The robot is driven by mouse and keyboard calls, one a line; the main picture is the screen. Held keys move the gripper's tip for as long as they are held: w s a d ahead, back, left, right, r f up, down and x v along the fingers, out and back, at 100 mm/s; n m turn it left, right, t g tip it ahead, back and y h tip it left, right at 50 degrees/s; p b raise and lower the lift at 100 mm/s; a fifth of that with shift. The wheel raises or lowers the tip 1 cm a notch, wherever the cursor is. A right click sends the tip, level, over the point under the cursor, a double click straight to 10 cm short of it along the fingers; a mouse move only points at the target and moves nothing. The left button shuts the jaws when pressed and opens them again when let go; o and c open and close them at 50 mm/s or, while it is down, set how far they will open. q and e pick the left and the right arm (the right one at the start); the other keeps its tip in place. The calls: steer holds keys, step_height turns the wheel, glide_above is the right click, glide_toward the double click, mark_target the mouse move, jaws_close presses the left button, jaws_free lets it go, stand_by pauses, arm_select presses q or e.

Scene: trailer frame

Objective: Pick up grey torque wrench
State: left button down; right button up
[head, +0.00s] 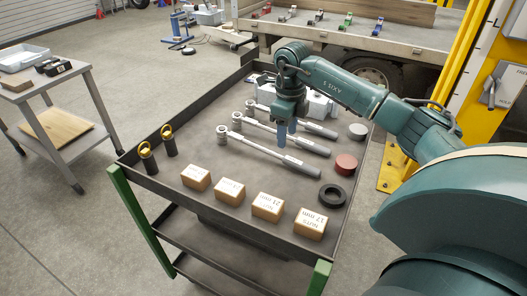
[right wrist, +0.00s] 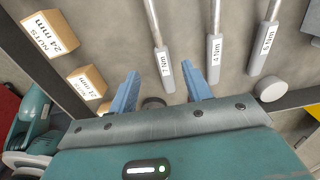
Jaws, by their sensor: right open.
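Three grey torque wrenches lie side by side on the dark cart tray: the near one (head: 265,153), the middle one (head: 300,143) and the far one (head: 318,129). Their round heads point left and their grey handles point right. My right gripper (head: 287,132) is open and empty, above the wrenches, its blue fingers pointing down. In the right wrist view, the leftmost labelled handle (right wrist: 166,77) shows between the open fingers of the gripper (right wrist: 162,88), with the middle handle (right wrist: 214,65) just right of them. Contact is not visible. My left gripper is not in view.
Several nut boxes (head: 268,207) line the tray's near side. A black ring (head: 332,196), a red disc (head: 346,163) and a grey disc (head: 357,131) lie at the right. Two dark cylinders with yellow tops (head: 148,158) stand left. A raised rim (head: 228,221) surrounds the tray.

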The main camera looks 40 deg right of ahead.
mark_target(286, 157)
step_height(286, 157, down, 8)
steer(key=shift+d+f, duration=0.1)
steer(key=shift+f, duration=0.05)
jaws_close()
stand_by(0.7)
